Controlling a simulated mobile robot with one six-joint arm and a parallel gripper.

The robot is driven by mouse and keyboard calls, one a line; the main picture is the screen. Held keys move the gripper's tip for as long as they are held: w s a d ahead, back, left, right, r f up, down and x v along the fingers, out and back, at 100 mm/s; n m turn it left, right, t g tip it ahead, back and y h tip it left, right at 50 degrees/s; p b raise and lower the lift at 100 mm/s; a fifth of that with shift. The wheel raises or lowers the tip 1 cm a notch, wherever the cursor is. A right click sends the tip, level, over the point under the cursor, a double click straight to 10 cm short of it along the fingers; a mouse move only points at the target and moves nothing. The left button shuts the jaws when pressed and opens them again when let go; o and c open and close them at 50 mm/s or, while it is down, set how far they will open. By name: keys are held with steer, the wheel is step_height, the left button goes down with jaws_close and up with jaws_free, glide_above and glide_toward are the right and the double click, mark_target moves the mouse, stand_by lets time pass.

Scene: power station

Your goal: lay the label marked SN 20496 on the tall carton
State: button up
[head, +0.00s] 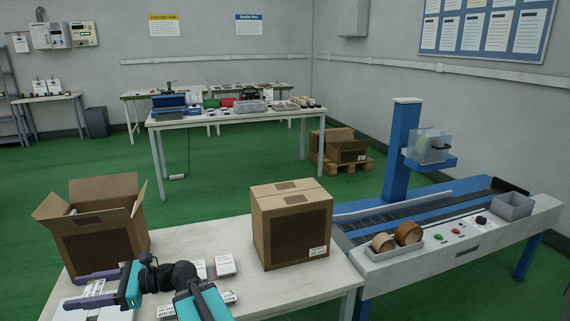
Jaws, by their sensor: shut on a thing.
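The tall carton (268,235) is brown and closed, with tape on top and a small white label low on its front. It stands upright at the right end of the white table (185,243). My gripper (76,292), teal with purple fingers, is at the table's front left, well apart from the carton. Its fingers are shut on a small white label (93,288) that shows between them. The print on it is too small to read, so I cannot confirm SN 20496. Other white labels (225,265) lie right of my gripper, partly hidden by my arm.
An open brown carton (105,240) with raised flaps stands behind my gripper. A conveyor (400,265) with a tray of tape rolls (398,243) adjoins the table's right end. A table with bins (235,118) stands farther back. The carton's top is mostly bare.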

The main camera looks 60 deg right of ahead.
steer(key=w+d+r+m+t+h+p, duration=0.1)
steer(key=d+r+m+t+h+p, duration=0.2)
steer(key=d, duration=0.9)
steer(key=w+d+r+m+t+h+p, duration=0.1)
steer(key=d+r+m+t+h+p, duration=0.25)
steer(key=d, duration=0.85)
steer(key=d+r+m+h+p, duration=0.25)
steer(key=d+h+p, duration=0.3)
steer(key=d, duration=0.65)
steer(key=s+d+r+m+g+h+p, duration=0.1)
steer(key=s+d+m+h+p, duration=0.2)
steer(key=s+d, duration=0.3)
steer(key=s+d+r+m+g+h+p, duration=0.1)
steer(key=s+d+h, duration=0.4)
steer(key=d, duration=1.1)
steer(key=s+d+r+m+g+h+p, duration=0.1)
steer(key=s+d+r+m+h+p, duration=0.2)
steer(key=s+d, duration=0.5)
steer(key=d+m+h+p, duration=0.1)
steer(key=d+h+p, duration=0.1)
steer(key=d, duration=0.1)
steer(key=shift+d+m, duration=0.15)
steer(key=shift+m, duration=0.15)
steer(key=b, duration=0.4)
glide_above(293, 196)
steer(key=shift+f, duration=3.45)
step_height(293, 196, down, 4)
steer(key=b, duration=0.4)
steer(key=shift+f, duration=0.15)
